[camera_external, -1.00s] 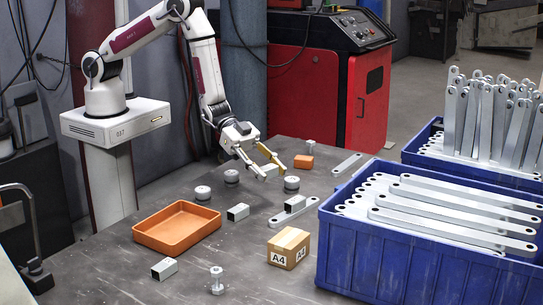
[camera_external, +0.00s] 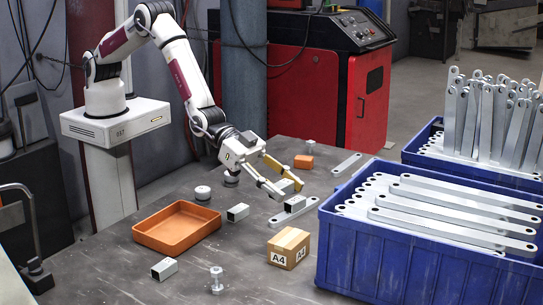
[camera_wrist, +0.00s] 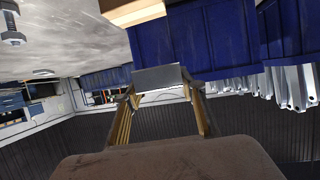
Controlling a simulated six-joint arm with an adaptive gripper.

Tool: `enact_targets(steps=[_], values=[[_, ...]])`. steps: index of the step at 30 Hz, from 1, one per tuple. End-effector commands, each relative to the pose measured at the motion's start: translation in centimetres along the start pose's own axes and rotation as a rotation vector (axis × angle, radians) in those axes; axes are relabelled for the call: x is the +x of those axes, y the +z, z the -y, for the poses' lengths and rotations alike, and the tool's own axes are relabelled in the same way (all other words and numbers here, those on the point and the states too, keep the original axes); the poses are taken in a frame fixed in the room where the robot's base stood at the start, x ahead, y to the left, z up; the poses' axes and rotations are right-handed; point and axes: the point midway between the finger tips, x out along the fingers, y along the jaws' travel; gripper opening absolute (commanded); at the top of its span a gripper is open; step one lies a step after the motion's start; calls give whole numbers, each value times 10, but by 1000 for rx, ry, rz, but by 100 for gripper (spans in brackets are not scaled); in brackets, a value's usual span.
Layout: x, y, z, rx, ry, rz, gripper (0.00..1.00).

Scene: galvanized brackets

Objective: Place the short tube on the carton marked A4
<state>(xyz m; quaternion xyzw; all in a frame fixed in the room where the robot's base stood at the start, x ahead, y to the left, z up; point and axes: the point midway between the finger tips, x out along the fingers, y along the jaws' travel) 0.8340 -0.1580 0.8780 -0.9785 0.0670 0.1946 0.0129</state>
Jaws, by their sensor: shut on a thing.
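My gripper (camera_external: 286,187) is shut on a short grey metal tube (camera_external: 285,187) and holds it above the table, behind the carton. In the wrist view the tube (camera_wrist: 162,76) sits between the two finger ends as a flat grey block. The brown carton marked A4 (camera_external: 289,250) stands on the table in front of and below my gripper, apart from the tube. Its top looks clear. Part of the carton also shows at the top of the wrist view (camera_wrist: 130,10).
A blue crate (camera_external: 365,250) of flat brackets stands close right of the carton; another (camera_external: 415,150) is behind it. An orange tray (camera_external: 177,227), two square tubes (camera_external: 238,212) (camera_external: 164,268), a bolt (camera_external: 217,280) and a flat bracket (camera_external: 294,211) lie on the table.

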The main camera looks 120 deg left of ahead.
Motion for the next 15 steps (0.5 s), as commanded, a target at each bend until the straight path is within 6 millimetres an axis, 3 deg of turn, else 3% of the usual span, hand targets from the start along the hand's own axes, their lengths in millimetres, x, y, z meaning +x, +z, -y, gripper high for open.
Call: enact_targets(steps=[8, 15], values=[[14, -17, -19, -19, -44, -1, 18], [23, -30, -18, -40, -92, -1, 18]])
